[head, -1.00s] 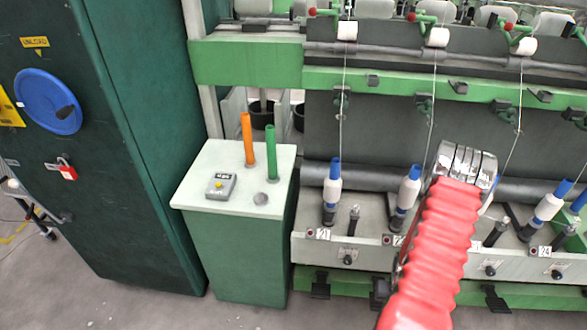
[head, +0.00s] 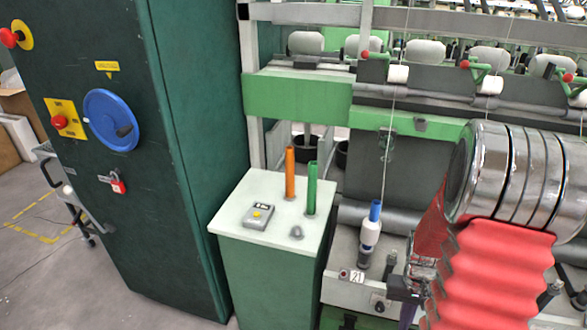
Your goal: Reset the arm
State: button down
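My arm, in a red ribbed sleeve (head: 490,275) with a shiny metal ringed joint (head: 515,172), fills the lower right of the head view. Behind the sleeve, a second red section runs down to grey and dark parts that look like my gripper (head: 408,283). It is mostly hidden by the sleeve, and its fingers cannot be made out. It appears in front of the spindle rail, right of the spindle with a white and blue bobbin (head: 370,230). I see nothing clearly held.
A green cabinet (head: 150,180) with a blue wheel (head: 111,120) and red padlock (head: 117,185) stands left. A white-topped stand (head: 255,240) holds an orange tube (head: 290,173), a green tube (head: 312,188) and a grey button box (head: 258,215). The spinning frame (head: 300,98) spans behind.

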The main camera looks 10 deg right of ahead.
jog(key=s+a+r+n+t, duration=0.1)
jog(key=a+r+n+t, duration=0.2)
jog(key=a+r, duration=0.9)
jog(key=s+a+r+n+t, duration=0.1)
jog(key=a+r+n+t, duration=0.2)
jog(key=a+r, duration=0.9)
notch_tip(320, 180, up, 6)
jog(key=shift+r+t, duration=0.15)
jog(key=shift+t, duration=0.45)
